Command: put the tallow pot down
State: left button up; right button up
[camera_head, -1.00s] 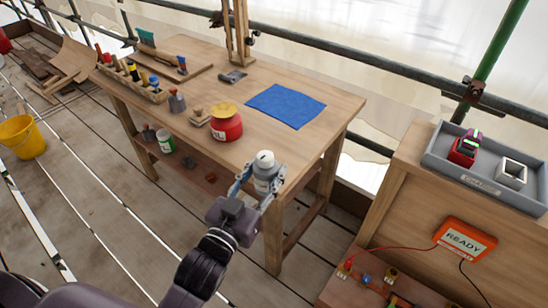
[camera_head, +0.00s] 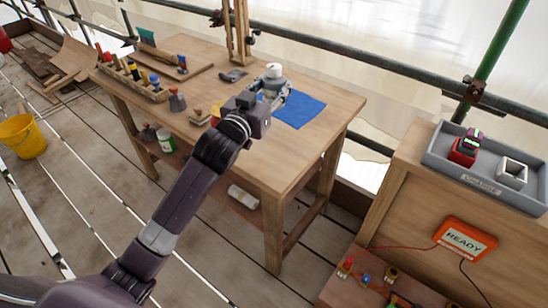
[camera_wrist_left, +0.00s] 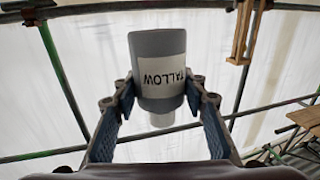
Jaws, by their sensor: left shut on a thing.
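My left gripper (camera_head: 276,87) is shut on the tallow pot (camera_wrist_left: 160,98), a grey pot with a white label reading TALLOW. In the left wrist view the pot sits between the two blue-padded fingers. In the head view its white cap (camera_head: 274,70) shows above the gripper, over the back part of the workbench (camera_head: 298,160), at the left side of the blue cloth (camera_head: 303,110). The gripper hides the pot's base, so I cannot tell whether it touches anything. My right gripper is not in view.
A red pot (camera_head: 216,112) is mostly hidden behind my left arm. A wooden rack (camera_head: 140,85), a grey weight-like item (camera_head: 177,102) and a small dark tool (camera_head: 232,76) stand around the bench. A wooden upright frame (camera_head: 238,35) rises at the back. The bench's right front is clear.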

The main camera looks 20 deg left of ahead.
pick_arm(q)
notch_tip(320, 180, down, 20)
jog(key=shift+r, duration=0.25)
dwell(0.5)
jog(key=shift+b, duration=0.3)
jog(key=shift+f, duration=0.2)
jog(key=o, duration=1.2)
jog(key=shift+o, duration=0.2)
